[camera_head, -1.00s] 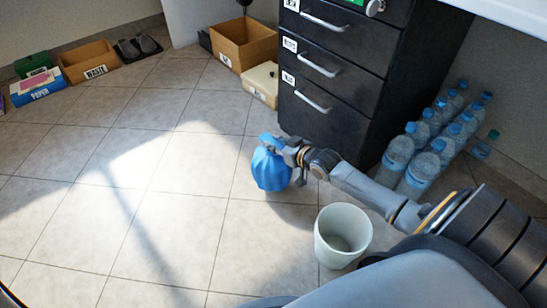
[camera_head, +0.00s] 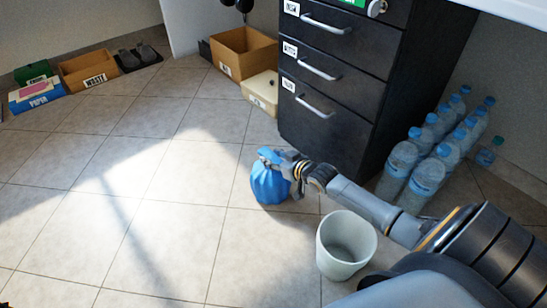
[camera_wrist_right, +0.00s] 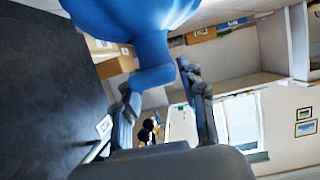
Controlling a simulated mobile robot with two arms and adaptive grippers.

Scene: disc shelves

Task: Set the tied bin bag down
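The tied bin bag (camera_head: 269,184) is blue and round, with a knotted top. In the head view it hangs upright from my right gripper (camera_head: 284,158), low over the tiled floor in front of the black drawer cabinet. I cannot tell whether its underside touches the tiles. In the right wrist view, the fingers of my right gripper (camera_wrist_right: 162,85) are on either side of the bag's narrow blue neck (camera_wrist_right: 152,55), closed on it. The bag's body fills the top of that view. My left gripper is not in view.
An open white bin (camera_head: 345,246) stands on the floor right of the bag, below my right arm. The black drawer cabinet (camera_head: 335,85) is behind. Several water bottles (camera_head: 423,180) stand at right. Boxes (camera_head: 88,70) line the back wall. Floor left of the bag is clear.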

